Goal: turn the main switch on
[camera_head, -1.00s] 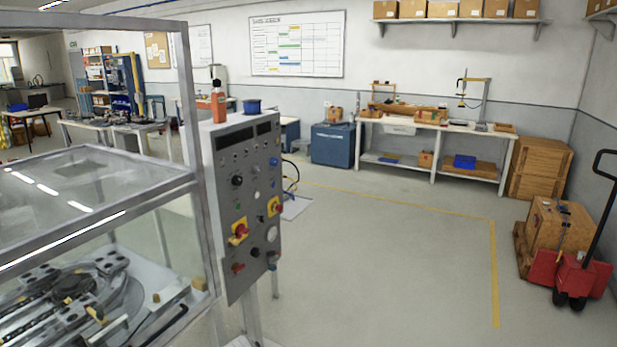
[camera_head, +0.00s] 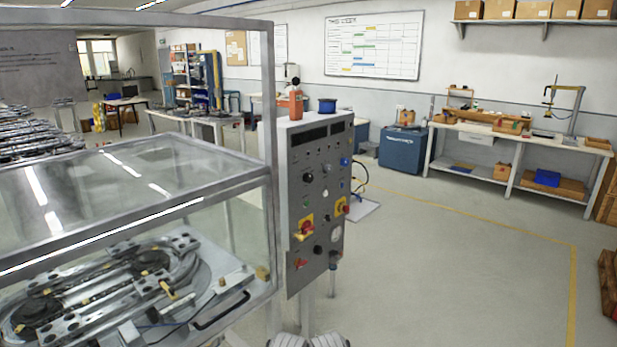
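The grey control cabinet (camera_head: 325,170) stands upright in the middle of the view, beside the glazed machine enclosure. On its front panel, low on the left, a red rotary handle on a yellow plate (camera_head: 304,229) looks like the main switch. Its handle looks slanted, but its exact position is too small to tell. A second red knob on yellow (camera_head: 341,207) sits to its right and a red knob (camera_head: 301,264) sits below it. Neither of my grippers can be made out. Light grey rounded parts show at the bottom edge below the cabinet.
The framed glass enclosure (camera_head: 130,180) with ring track parts inside fills the left. A red-orange object (camera_head: 295,103) and blue round container (camera_head: 327,106) stand on the cabinet. Open floor (camera_head: 450,270) with a yellow line lies right. A workbench (camera_head: 520,150) stands against the back wall.

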